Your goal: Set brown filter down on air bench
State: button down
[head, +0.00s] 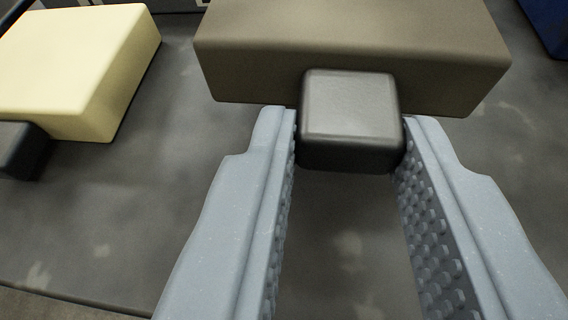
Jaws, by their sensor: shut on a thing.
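The brown filter (350,40) is a wide brown block with a dark grey square knob (350,112) on its near side. My gripper (350,140) is shut on that knob, with one grey-blue finger touching each side of it. The brown block lies just beyond the fingertips, at the top middle of the head view, and its top edge is cut off. A dark grey, stained bench surface (130,215) spreads below. I cannot tell whether the filter touches it or hangs just above it.
A cream block (75,65) with a dark knob (20,150) sits on the surface at the left. A dark blue thing (550,20) shows at the top right corner. The bench's near edge (70,299) runs along the lower left. The surface right of the filter is clear.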

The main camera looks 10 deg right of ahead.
aim_at(327, 247)
notch_tip(327, 247, down, 4)
jog(key=shift+r+b, duration=0.15)
jog(key=shift+b, duration=0.4)
jog(key=c, duration=1.1)
grip_release()
jog(key=shift+c, duration=0.2)
jog(key=shift+r, duration=0.1)
jog(key=p+v, duration=0.1)
jog(key=v, duration=1.1)
jog(key=shift+p, duration=0.35)
